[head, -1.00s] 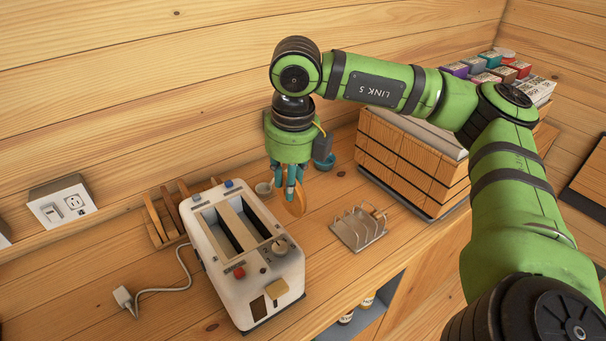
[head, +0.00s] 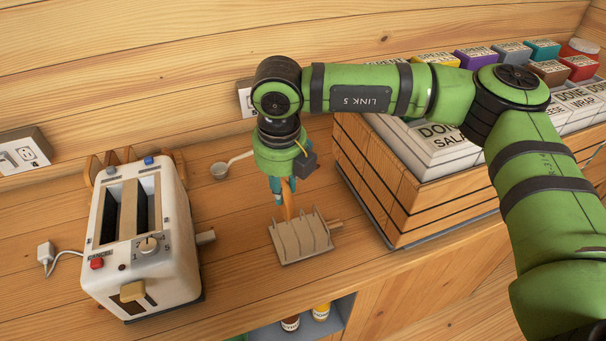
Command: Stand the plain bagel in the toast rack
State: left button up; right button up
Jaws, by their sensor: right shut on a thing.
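My right gripper (head: 279,188) points down and is shut on the plain bagel (head: 289,202), an orange-brown ring seen nearly edge-on and upright. The toast rack (head: 299,247) is a beige rack with several upright dividers on the counter, just below and in front of the bagel in the head view. The bagel's lower edge overlaps the rack's back left edge in the picture; I cannot tell whether it touches the rack or is over a slot. My left gripper is not in view.
A white toaster (head: 112,265) stands to the left, with a wooden rack (head: 95,168) behind it. A large wooden crate (head: 405,205) blocks the right. Counter between toaster and toast rack is clear.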

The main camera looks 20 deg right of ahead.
aim_at(281, 207)
jog(key=shift+f, duration=0.15)
jog(key=shift+a+f, duration=0.15)
jog(key=shift+f, duration=0.05)
notch_tip(281, 207, down, 3)
jog(key=shift+f+b, duration=0.1)
jog(key=shift+b, duration=0.4)
notch_tip(281, 207, down, 2)
jog(key=shift+f+b, duration=0.2)
jog(key=shift+b, duration=0.8)
notch_tip(281, 207, down, 4)
jog(key=b, duration=0.4)
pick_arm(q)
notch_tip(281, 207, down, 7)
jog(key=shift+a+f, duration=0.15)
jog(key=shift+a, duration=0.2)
pick_arm(e)
jog(key=shift+r, duration=0.1)
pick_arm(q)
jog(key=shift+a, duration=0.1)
pick_arm(e)
jog(key=o, duration=0.9)
